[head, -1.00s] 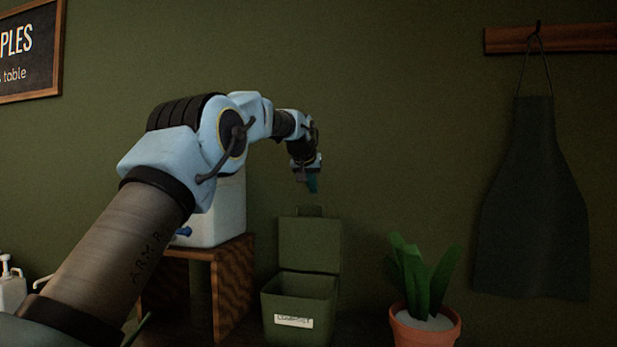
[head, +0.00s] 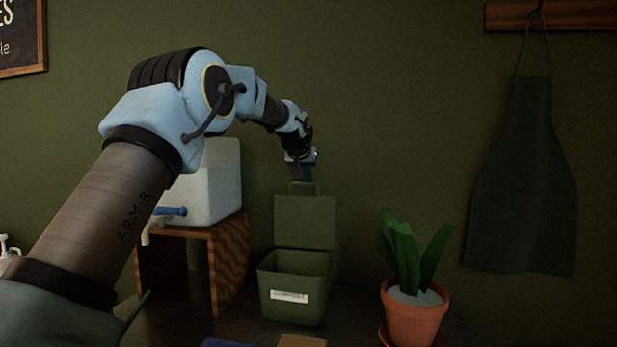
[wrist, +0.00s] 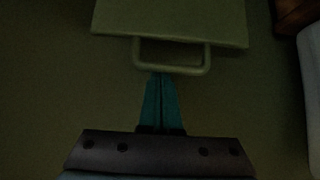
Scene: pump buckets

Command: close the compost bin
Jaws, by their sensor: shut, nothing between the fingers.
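The compost bin (head: 291,300) is a green box with a white label, standing on the dark counter in the head view. Its lid (head: 305,222) is open and stands upright at the back, with a loop handle (head: 302,187) on its top edge. My gripper (head: 306,176) is just above the handle, its teal fingers pointing down. In the wrist view, the closed fingers (wrist: 162,80) reach the outer bar of the lid handle (wrist: 172,71), with nothing held between them. I cannot tell whether they touch the bar.
A potted plant (head: 411,310) stands to the right of the bin. A wooden stand (head: 229,265) with a white container (head: 212,185) and blue tap is close on the left. An apron (head: 523,190) hangs on the wall at right.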

